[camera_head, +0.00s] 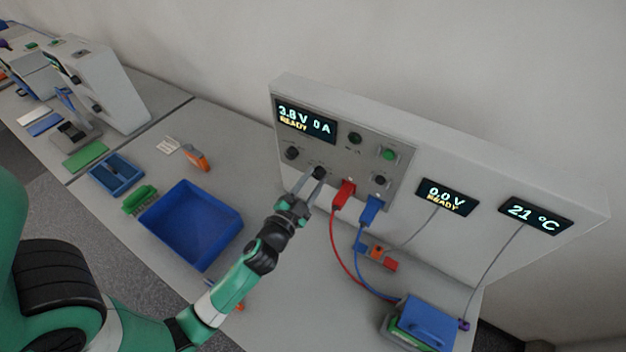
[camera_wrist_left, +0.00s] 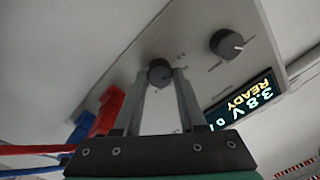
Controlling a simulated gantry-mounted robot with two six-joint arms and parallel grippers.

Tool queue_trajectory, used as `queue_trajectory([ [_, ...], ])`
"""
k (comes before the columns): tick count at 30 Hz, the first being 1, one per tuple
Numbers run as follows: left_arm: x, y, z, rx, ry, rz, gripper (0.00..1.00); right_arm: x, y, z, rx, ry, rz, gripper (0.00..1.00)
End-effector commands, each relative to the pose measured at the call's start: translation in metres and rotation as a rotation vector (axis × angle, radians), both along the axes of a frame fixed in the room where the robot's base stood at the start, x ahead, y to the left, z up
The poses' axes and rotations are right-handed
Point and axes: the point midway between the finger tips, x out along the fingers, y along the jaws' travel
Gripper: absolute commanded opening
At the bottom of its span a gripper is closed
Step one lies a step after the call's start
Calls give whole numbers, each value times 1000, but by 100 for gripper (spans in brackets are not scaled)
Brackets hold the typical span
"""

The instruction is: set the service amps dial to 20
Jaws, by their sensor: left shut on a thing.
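The grey cycler panel (camera_head: 350,178) carries a display (camera_head: 305,121) reading 3.8 V, 0 A, READY. Below the display are two black dials: the left one (camera_head: 291,153) is free, and the right one (camera_head: 319,172) is at my left gripper (camera_head: 314,181). In the left wrist view the fingers of my left gripper (camera_wrist_left: 162,80) are on either side of this same dial (camera_wrist_left: 159,72), shut on it. The other dial (camera_wrist_left: 227,43) stands clear, with a white pointer mark. Labels and scale marks are too small to read. My right gripper is in neither view.
Red (camera_head: 343,194) and blue (camera_head: 370,210) plugs sit just right of the gripper, with cables running down to a battery (camera_head: 424,322). A blue bin (camera_head: 190,225) stands left on the bench.

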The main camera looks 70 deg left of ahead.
Motion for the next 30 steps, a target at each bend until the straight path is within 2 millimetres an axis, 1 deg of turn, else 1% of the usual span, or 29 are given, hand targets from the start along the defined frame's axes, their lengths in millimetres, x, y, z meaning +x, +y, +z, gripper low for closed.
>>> queue_trajectory([
  [15,-1,1,1,384,273,0,0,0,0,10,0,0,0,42],
  [24,-1,1,1,527,373,0,0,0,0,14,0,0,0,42],
  [30,-1,1,0,572,405,0,0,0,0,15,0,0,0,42],
])
